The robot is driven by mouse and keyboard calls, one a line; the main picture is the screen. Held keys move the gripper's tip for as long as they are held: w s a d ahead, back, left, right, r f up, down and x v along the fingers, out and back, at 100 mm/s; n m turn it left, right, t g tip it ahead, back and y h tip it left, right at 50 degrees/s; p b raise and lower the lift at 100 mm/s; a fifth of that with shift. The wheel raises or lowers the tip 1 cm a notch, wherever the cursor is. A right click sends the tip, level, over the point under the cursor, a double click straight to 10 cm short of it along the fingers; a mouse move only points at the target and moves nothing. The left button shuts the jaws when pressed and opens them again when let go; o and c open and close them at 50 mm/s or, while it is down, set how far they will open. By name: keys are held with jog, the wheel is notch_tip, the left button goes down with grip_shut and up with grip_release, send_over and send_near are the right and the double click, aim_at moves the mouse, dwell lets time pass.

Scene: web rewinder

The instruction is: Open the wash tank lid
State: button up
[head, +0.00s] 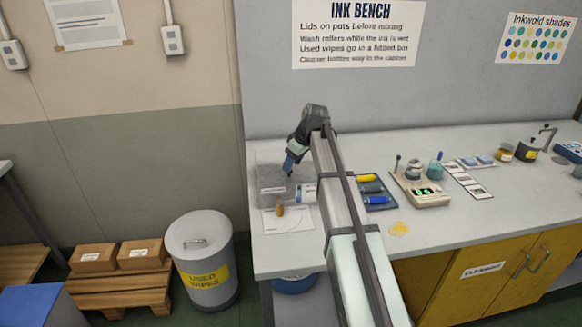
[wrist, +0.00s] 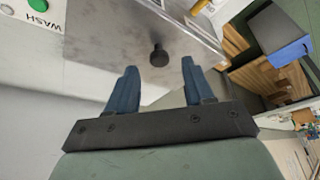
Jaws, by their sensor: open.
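The wash tank (head: 268,182) is a grey box at the left end of the bench, with a small label on its front. Its grey lid (wrist: 110,45) fills the upper left of the wrist view and appears shut. A black knob (wrist: 159,54) stands on the lid. My gripper (head: 289,164) is over the tank. In the wrist view, my gripper (wrist: 158,64) has its two blue fingers apart and empty, with the knob showing between and just beyond the tips. I cannot tell the height gap, and contact is not visible.
A panel marked WASH with a green button (wrist: 38,5) is beside the lid. A small brown object (head: 279,210) stands on paper in front of the tank. A used-wipes bin (head: 203,262) stands on the floor.

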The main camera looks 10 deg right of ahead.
jog(key=shift+x, duration=1.25)
jog(key=shift+c, duration=0.5)
grip_shut()
